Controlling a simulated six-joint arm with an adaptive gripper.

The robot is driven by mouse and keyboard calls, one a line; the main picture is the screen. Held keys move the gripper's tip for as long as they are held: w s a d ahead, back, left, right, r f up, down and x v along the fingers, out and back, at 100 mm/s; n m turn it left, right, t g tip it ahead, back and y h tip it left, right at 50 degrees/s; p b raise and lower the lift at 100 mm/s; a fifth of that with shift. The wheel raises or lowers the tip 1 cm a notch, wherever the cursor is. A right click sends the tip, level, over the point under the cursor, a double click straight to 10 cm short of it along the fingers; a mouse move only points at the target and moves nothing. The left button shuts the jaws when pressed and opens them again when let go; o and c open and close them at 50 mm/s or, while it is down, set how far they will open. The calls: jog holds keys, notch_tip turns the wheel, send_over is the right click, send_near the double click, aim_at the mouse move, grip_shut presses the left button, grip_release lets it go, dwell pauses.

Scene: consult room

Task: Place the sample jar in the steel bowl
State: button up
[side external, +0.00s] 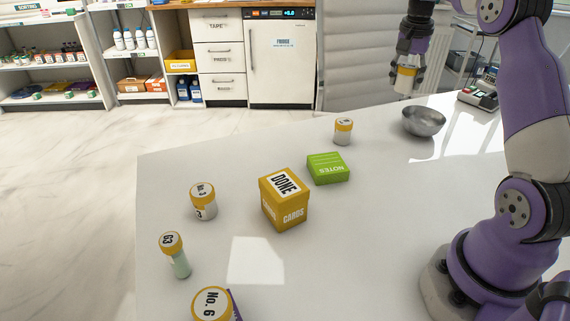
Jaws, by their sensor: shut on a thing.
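My gripper (408,76) is at the top right, shut on a sample jar (405,79) with a yellow band and a pale body. It holds the jar in the air, above the table's far edge. The steel bowl (424,122) stands on the white table below and a little to the right of the held jar. The jar is apart from the bowl, and no contents show in the part of the bowl that I see. The fingers cover part of the jar.
Other yellow-lidded jars stand on the table (350,230): one at the back (343,131), several at the left (203,201). A yellow cards box (283,199) and a green notes block (328,168) are in the middle. A device (478,97) sits at the far right.

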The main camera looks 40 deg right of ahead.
jog(key=shift+s+d+f, duration=0.85)
jog(key=shift+d+f, duration=0.9)
jog(key=shift+f, duration=0.05)
jog(key=shift+s+d+f, duration=0.85)
jog(key=shift+d+f, duration=0.9)
jog(key=shift+f, duration=0.05)
jog(key=shift+s+d+f, duration=0.85)
jog(key=shift+d+f, duration=0.9)
jog(key=shift+f, duration=0.05)
jog(key=shift+f, duration=0.1)
jog(key=shift+f, duration=0.5)
jog(key=o, duration=1.2)
jog(key=shift+c, duration=0.2)
